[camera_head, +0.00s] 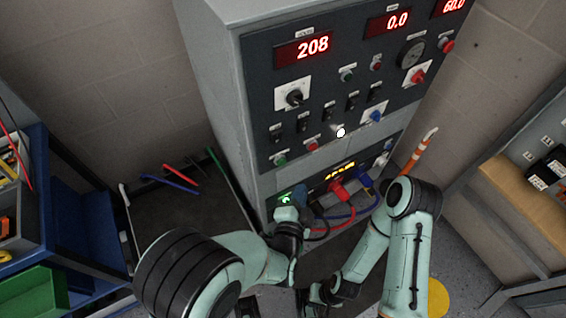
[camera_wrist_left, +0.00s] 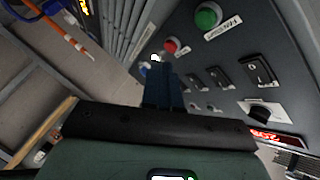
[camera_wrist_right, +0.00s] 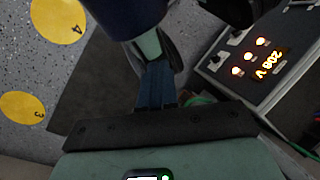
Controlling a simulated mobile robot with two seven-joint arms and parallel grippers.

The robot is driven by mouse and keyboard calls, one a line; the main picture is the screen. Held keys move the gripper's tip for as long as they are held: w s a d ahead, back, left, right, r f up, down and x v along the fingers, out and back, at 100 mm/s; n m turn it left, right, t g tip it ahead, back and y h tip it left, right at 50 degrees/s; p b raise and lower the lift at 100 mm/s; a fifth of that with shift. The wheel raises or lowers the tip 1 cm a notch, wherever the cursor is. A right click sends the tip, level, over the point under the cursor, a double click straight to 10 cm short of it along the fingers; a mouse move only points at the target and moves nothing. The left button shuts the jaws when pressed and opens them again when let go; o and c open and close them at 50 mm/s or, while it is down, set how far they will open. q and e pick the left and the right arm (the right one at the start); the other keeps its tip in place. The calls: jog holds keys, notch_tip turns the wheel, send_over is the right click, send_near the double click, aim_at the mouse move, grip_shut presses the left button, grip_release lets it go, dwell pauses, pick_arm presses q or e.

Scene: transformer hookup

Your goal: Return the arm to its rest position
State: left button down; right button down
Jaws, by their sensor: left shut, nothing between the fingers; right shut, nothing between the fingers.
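My left gripper (camera_head: 312,205) is in front of the lower part of the grey cabinet (camera_head: 213,80) in the head view, close to the terminal panel. In the left wrist view its blue fingers (camera_wrist_left: 162,85) are together and hold nothing, with the cabinet's buttons and switches beyond. My right arm (camera_head: 408,235) is folded down at the lower right of the head view. Its gripper is low and hard to make out there. In the right wrist view the blue right fingers (camera_wrist_right: 156,85) are together and empty, above the floor.
Red plug (camera_head: 338,190) and blue and red cables are at the cabinet's lower panel. An orange probe (camera_head: 419,151) stands at its right. A dark table with rods (camera_head: 180,183) is at left, beside a blue shelf (camera_head: 75,205). A wooden-topped bench (camera_head: 515,190) is at right.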

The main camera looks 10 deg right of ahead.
pick_arm(q)
jog(key=shift+a, duration=0.1)
jog(key=s+a+f+n+g+y+p, duration=0.25)
jog(key=a+f+n+g, duration=0.2)
jog(key=a+f, duration=0.4)
jog(key=s+a+f+n+g+y+p, duration=0.25)
jog(key=a+f+n+g+p, duration=0.2)
jog(key=a+f, duration=0.4)
jog(key=s+a+f+n+g+h+p, duration=0.1)
jog(key=s+a+f+n+g+p, duration=0.1)
jog(key=s+n, duration=0.3)
jog(key=s+a+f+n+g+h+p, duration=0.1)
jog(key=s+a+f+n+g, duration=0.1)
jog(key=s+n, duration=0.4)
jog(key=s+a+g, duration=0.1)
jog(key=s+g, duration=0.1)
jog(key=s, duration=0.3)
jog(key=shift+s+a+h+p, duration=0.3)
jog(key=shift+s+a+p, duration=0.05)
jog(key=shift+p, duration=0.05)
dwell(0.4)
